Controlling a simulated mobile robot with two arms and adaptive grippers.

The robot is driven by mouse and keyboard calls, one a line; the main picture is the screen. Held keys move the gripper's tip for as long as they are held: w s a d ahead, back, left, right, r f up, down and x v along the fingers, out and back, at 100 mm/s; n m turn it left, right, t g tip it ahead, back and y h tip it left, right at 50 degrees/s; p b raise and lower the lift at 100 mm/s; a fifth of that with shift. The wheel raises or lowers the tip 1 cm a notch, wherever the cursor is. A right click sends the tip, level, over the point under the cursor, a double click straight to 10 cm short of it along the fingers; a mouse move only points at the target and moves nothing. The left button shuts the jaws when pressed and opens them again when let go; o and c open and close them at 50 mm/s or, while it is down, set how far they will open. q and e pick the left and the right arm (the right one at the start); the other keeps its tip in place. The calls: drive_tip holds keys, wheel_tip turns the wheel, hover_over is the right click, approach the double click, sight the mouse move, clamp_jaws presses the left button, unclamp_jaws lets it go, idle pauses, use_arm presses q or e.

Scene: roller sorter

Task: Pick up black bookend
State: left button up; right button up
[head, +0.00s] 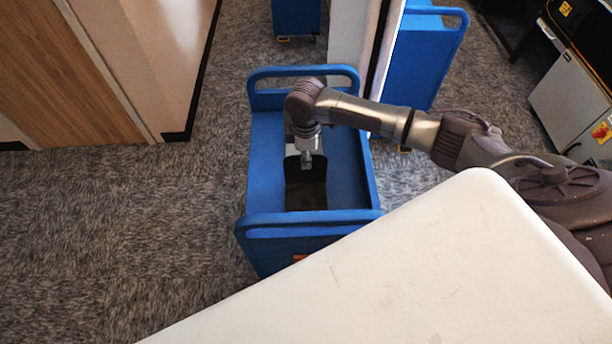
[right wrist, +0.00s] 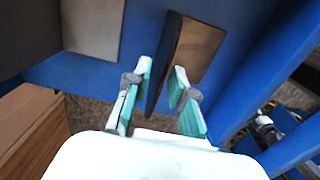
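The black bookend (head: 306,188) stands in the blue cart (head: 309,219), its upright plate rising from a flat base. In the right wrist view the plate (right wrist: 165,62) shows nearly edge-on, with the brownish base (right wrist: 200,48) beside it. My right gripper (head: 306,163) reaches down into the cart at the bookend's upper edge. In the right wrist view its teal-padded fingers (right wrist: 160,97) are apart, one on each side of the plate, with gaps visible. My left gripper is not in view.
The cart has raised blue end handles (head: 305,70) and low sides. A pale wall end (head: 350,45) and another blue cart (head: 425,60) stand behind it. Carpet (head: 130,220) to the left is clear. A beige patch (right wrist: 93,25) shows in the right wrist view.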

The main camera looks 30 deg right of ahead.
drive_tip(key=shift+c, duration=1.2)
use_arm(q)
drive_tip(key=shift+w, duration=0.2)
use_arm(e)
clamp_jaws()
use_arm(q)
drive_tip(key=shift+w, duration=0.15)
use_arm(e)
drive_tip(key=shift+w+r, duration=0.1)
drive_tip(key=shift+r, duration=0.05)
